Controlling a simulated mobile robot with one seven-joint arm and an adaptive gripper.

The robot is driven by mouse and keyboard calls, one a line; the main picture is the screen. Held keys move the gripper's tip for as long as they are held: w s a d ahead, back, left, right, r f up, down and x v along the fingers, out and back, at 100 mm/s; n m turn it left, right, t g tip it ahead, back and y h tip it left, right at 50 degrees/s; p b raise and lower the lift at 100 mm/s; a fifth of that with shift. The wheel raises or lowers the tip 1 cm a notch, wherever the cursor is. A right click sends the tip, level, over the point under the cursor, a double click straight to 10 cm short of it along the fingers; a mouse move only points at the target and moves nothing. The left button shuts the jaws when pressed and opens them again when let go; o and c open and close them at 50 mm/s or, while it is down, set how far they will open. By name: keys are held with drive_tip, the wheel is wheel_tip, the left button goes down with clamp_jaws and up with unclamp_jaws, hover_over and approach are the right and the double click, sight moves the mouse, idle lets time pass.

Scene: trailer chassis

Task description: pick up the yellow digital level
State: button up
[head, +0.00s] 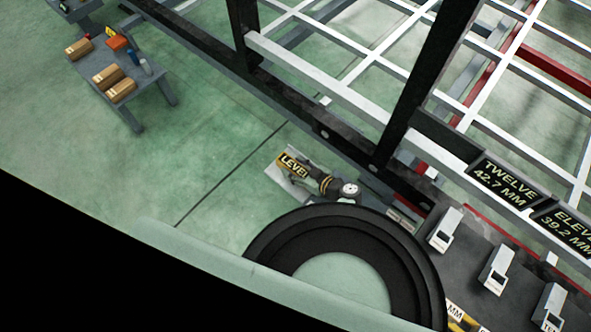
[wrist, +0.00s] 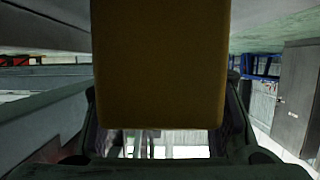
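A large yellow-brown block, which looks like the yellow digital level (wrist: 160,65), fills the upper middle of the wrist view. Its face is plain and shaded, and no display shows. My gripper (wrist: 165,125) has dark fingers at the block's left and right sides, close against it, and appears shut on it. The block's upper end is cut off by the frame. I cannot clearly make out the level there.
The dark chassis rail and white crossbars (head: 345,90) run across the head view. A grey bench (head: 140,85) with cartons stands at the upper left. A dark panel (head: 490,250) with grey gauge pieces lies at the lower right. Green floor (head: 200,140) is clear between.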

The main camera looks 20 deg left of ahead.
drive_tip(key=c, duration=1.1)
clamp_jaws()
drive_tip(key=shift+r, duration=0.15)
